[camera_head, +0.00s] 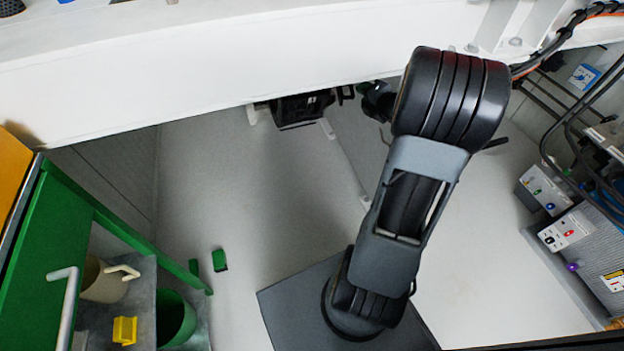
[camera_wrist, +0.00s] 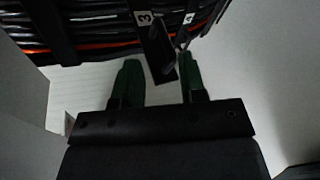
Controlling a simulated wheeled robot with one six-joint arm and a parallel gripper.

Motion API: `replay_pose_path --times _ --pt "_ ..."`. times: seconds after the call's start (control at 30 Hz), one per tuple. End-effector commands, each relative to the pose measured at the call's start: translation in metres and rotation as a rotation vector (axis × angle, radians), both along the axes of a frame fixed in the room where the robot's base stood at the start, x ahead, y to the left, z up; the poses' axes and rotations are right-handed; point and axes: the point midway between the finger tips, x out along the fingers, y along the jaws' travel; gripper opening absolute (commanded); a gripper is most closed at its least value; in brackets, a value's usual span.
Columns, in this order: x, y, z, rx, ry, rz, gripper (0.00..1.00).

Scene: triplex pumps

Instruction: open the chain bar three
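In the wrist view, a black bar (camera_wrist: 161,52) beside a white label "3" (camera_wrist: 143,18) juts from the cable chain toward my gripper. My gripper (camera_wrist: 158,62) has two green fingers spread apart. The bar's lower end lies between them in the picture, closer to the right finger. I cannot tell whether it touches that finger, or how far the bar is swung out. A second label, "4" (camera_wrist: 188,18), sits just to the right.
Black and orange cables (camera_wrist: 85,43) run through the chain. A white beam (camera_head: 230,70) spans the top of the head view. A green cabinet (camera_head: 70,240) stands at left, control boxes (camera_head: 565,232) at right. The grey floor (camera_head: 270,190) between is mostly clear, with a small green object (camera_head: 219,260).

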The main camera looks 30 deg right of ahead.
Motion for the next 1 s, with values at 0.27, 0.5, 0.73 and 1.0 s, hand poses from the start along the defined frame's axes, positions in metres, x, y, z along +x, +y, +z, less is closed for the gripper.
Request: replay_pose_path --times 0.27,0.5,0.73,1.0 --pt "0.006 0.032 0.004 0.265 0.080 -0.302 0.38" --pt "-0.011 0.069 -0.002 0.540 0.148 -0.563 0.38" --pt "-0.038 0.109 -0.016 0.772 0.227 -0.768 0.38" --pt "-0.071 0.150 -0.031 0.989 0.316 -0.961 0.38"
